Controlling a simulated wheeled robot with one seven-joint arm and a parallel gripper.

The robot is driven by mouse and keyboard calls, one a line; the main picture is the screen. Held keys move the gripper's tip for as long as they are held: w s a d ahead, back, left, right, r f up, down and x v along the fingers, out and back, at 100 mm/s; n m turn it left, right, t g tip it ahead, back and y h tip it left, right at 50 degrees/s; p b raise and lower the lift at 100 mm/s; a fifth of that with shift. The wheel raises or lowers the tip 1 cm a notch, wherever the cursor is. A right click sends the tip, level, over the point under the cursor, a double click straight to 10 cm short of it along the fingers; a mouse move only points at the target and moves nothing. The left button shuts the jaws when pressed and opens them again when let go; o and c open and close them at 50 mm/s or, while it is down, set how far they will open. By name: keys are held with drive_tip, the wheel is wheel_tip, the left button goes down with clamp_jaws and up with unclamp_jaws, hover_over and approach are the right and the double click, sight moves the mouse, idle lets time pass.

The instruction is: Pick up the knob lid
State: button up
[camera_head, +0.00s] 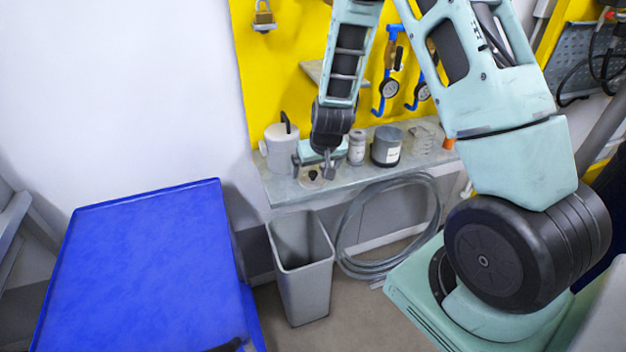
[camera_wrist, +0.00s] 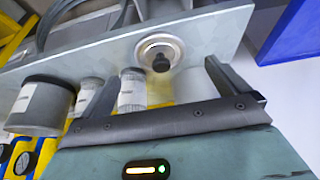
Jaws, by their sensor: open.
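The knob lid (camera_head: 311,181) is a pale round disc with a black knob, lying flat on the grey shelf (camera_head: 350,178) near its front edge. It shows clearly in the wrist view (camera_wrist: 148,43), with the black knob at its centre. My gripper (camera_head: 313,170) is open and empty, pointing down just above the lid. In the wrist view my gripper's two fingers (camera_wrist: 168,84) stand apart, with the lid beyond and between them. The fingers do not appear to touch the knob. The head view partly hides the lid behind the fingers.
A white-grey canister (camera_head: 280,152) stands left of my gripper. A small labelled jar (camera_head: 357,150) and a larger grey jar (camera_head: 386,153) stand close on the right. Below are a grey bin (camera_head: 303,280) and a coiled hose (camera_head: 350,235). A blue tabletop (camera_head: 150,270) is at left, mostly clear.

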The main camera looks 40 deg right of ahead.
sight(314, 174)
drive_tip(key=shift+p+x, duration=0.75)
drive_tip(key=shift+x, duration=1.75)
drive_tip(key=shift+w, duration=0.15)
drive_tip(key=c, duration=1)
